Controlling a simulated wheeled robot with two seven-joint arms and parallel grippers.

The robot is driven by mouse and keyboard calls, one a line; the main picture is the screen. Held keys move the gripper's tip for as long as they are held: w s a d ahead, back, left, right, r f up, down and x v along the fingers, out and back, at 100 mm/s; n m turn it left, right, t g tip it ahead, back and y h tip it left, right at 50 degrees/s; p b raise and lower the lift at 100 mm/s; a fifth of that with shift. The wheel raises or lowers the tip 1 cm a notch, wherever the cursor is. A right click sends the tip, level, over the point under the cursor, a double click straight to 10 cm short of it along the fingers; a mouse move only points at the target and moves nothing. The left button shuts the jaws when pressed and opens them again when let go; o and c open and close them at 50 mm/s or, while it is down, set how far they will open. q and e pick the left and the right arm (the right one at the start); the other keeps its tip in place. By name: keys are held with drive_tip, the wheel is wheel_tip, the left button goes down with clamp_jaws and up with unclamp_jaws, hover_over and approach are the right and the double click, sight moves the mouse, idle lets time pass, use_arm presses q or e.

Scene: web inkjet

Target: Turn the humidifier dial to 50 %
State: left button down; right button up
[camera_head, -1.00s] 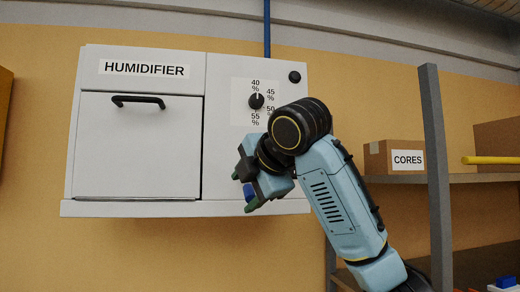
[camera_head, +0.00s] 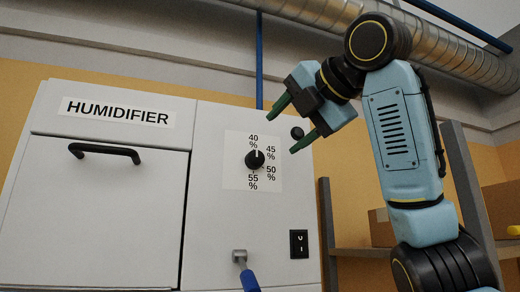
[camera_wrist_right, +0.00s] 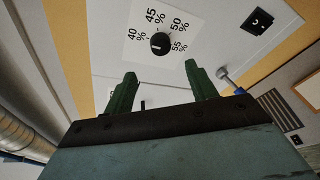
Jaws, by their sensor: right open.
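The white humidifier cabinet (camera_head: 215,215) stands at the left and centre of the head view. Its round black dial (camera_head: 255,159) sits on a white plate marked 40, 45, 50 and 55 %. The dial's white mark points up, near the 40 % label. The dial also shows in the wrist view (camera_wrist_right: 160,44), ahead of the fingers. My right gripper (camera_head: 284,128) is open and empty, up and to the right of the dial and apart from it. Its green fingers show in the wrist view (camera_wrist_right: 160,70). My left gripper is not in view.
Below are a black switch (camera_head: 299,244) and a metal fitting with a blue rod (camera_head: 248,280). A grey shelf post (camera_head: 328,235) stands at the right.

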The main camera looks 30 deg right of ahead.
sight(257, 158)
drive_tip(key=p+x, duration=0.2)
drive_tip(key=x, duration=0.7)
drive_tip(key=shift+w+d+f, duration=0.1)
drive_tip(key=shift+w, duration=0.45)
drive_tip(key=shift+s, duration=0.1)
drive_tip(key=shift+c, duration=0.7)
drive_tip(key=c, duration=0.9)
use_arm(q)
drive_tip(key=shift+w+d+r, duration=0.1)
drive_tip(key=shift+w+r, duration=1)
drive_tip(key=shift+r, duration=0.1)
use_arm(e)
drive_tip(key=shift+o, duration=0.2)
drive_tip(key=shift+f, duration=0.1)
